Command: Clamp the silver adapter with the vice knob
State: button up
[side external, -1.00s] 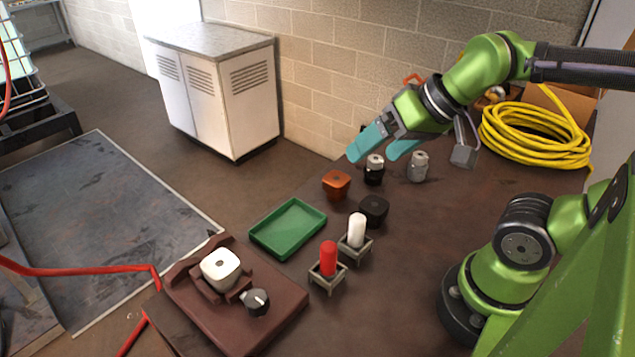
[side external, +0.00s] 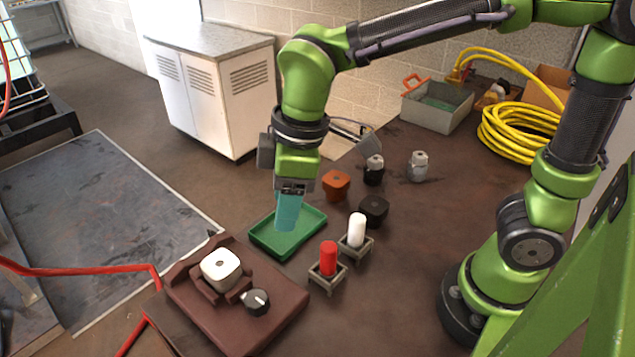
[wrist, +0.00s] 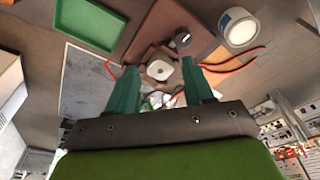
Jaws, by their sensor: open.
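A silvery-white rounded block (side external: 220,268) with a small hole on top, apparently the adapter, sits between the jaws of the brown vice (side external: 285,318). Whether the jaws press on it I cannot tell. My gripper (side external: 287,228) points down over the green tray, behind and right of the vice, open and empty. In the wrist view the block (wrist: 160,70) shows between my teal fingers, with the knob (wrist: 182,38) above it.
The green tray (side external: 310,245) lies beneath my gripper. Red (side external: 328,258) and white (side external: 357,230) cylinders stand in small holders right of the vice. Orange (side external: 336,185) and black (side external: 374,209) blocks and a grey fitting (side external: 418,166) stand farther back. A yellow hose (side external: 520,133) lies at right.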

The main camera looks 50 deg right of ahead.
aim_at(256, 297)
jog(key=w+a+n+g+h, duration=0.1)
jog(key=a+n+g, duration=0.1)
jog(key=a+n, duration=0.8)
jog(key=d+f, duration=0.1)
jog(key=f, duration=0.4)
jog(key=f+n, duration=0.1)
jog(key=f, duration=0.5)
jog(key=d+f+n, duration=0.1)
jog(key=f, duration=0.4)
jog(key=shift+w+d+f, duration=0.1)
jog(key=shift+d+f, duration=0.2)
jog(key=c, duration=0.8)
